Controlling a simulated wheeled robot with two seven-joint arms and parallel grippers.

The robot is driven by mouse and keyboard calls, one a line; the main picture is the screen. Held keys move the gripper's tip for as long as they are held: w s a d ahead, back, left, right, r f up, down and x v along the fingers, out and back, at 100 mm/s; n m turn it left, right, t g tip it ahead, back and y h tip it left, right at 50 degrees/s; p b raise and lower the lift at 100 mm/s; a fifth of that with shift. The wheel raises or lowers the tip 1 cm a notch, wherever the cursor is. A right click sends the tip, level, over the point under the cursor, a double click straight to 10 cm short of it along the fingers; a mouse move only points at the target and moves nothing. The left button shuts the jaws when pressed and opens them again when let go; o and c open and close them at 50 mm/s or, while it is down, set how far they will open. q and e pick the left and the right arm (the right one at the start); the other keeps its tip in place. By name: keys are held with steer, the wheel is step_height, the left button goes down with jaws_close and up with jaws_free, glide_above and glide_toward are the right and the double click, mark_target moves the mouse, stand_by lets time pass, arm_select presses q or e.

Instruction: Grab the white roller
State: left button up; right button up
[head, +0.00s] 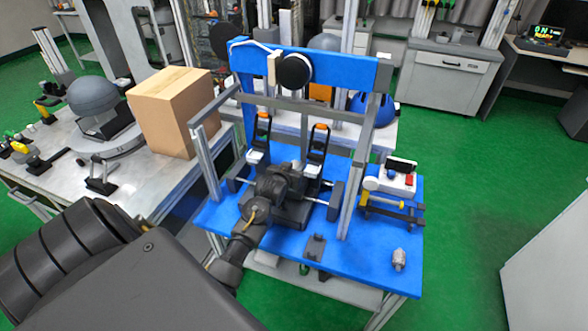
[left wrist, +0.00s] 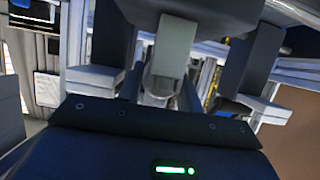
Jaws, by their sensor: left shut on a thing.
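My left gripper (head: 283,178) is inside the blue drop tower frame, low over its base, among dark machine parts. In the left wrist view a pale block with a rounded light piece under it, which I take for the white roller (left wrist: 160,84), sits in the middle in front of the dark gripper body. My left gripper is shut on it. Most of the roller is hidden, and in the head view the wrist and dark parts cover the grip. My right gripper is not in view.
Grey frame posts (head: 353,185) stand close on both sides of the gripper. A white device (head: 390,180) and a small silver cylinder (head: 399,259) stand on the blue base's right side. A cardboard box (head: 165,125) stands on the left table. The base's front right is mostly clear.

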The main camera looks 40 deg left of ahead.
arm_select(q)
step_height(320, 180, up, 10)
steer(key=shift+r, duration=0.1)
stand_by(0.4)
